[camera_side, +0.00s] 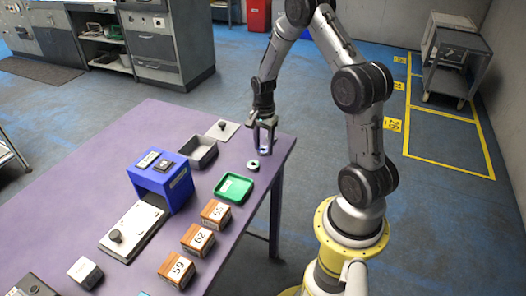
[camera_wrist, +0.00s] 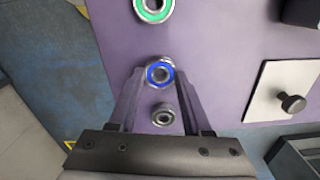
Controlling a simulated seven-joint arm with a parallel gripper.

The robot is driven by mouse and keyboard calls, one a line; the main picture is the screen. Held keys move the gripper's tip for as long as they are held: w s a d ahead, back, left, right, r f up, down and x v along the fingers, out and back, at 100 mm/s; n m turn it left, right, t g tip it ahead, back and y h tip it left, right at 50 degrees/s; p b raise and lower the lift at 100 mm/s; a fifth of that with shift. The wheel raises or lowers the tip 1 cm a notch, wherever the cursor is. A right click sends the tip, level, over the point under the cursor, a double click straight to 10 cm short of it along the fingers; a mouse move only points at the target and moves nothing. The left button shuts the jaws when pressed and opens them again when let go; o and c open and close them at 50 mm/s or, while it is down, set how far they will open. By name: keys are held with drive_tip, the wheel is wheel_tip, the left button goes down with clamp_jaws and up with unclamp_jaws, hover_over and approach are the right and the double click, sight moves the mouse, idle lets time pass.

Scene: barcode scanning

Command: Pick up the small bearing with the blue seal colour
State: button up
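The bearing with the blue seal (camera_wrist: 160,74) lies flat on the purple table in the wrist view, between the tips of my gripper (camera_wrist: 158,72). The fingers are apart, one on each side of it; I cannot tell whether they touch it. A bearing with a green seal (camera_wrist: 153,10) lies beyond it at the top edge. A smaller, plain metal bearing (camera_wrist: 163,117) lies nearer, between the finger lengths. In the side view, my gripper (camera_side: 263,148) points down low over the table's far right corner, with a grey bearing (camera_side: 253,165) just in front.
A plate with a black knob (camera_side: 222,128) and a grey bin (camera_side: 200,152) stand left of my gripper. A green tray (camera_side: 234,188), a blue box-shaped device (camera_side: 163,178) and numbered boxes (camera_side: 197,239) are nearer. The table edge (camera_side: 283,160) is close on the right.

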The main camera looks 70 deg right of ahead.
clamp_jaws()
drive_tip(key=shift+r, duration=0.1)
